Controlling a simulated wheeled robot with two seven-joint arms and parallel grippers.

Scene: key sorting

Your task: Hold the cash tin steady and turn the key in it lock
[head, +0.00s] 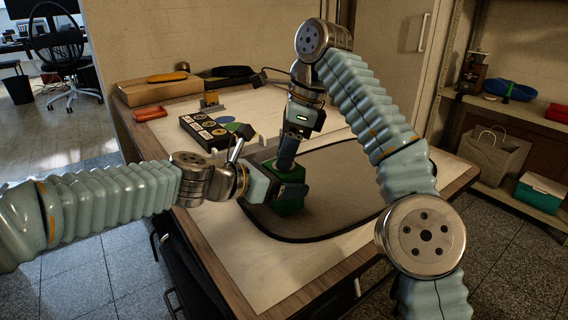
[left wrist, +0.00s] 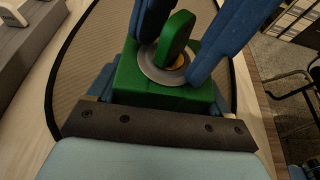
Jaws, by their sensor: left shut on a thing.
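The green cash tin (head: 289,206) stands on the mat near the table's front left. My left gripper (head: 281,190) is shut on the tin, one finger on each side; its tips are partly hidden. In the left wrist view, the tin (left wrist: 130,78) carries a round metal lock plate (left wrist: 152,70) on top. A green key (left wrist: 176,38) stands upright in the lock. My right gripper (head: 286,160) reaches down from above. Its blue fingers (left wrist: 180,50) stand on either side of the key's head. I cannot tell whether they press on it.
A dark-rimmed mat (head: 350,180) covers the table's middle. A black tray of round pieces (head: 203,130), a red item (head: 150,114) and a wooden box (head: 160,90) lie at the left and back. Shelves (head: 510,110) stand at the right. My right arm crosses above the mat.

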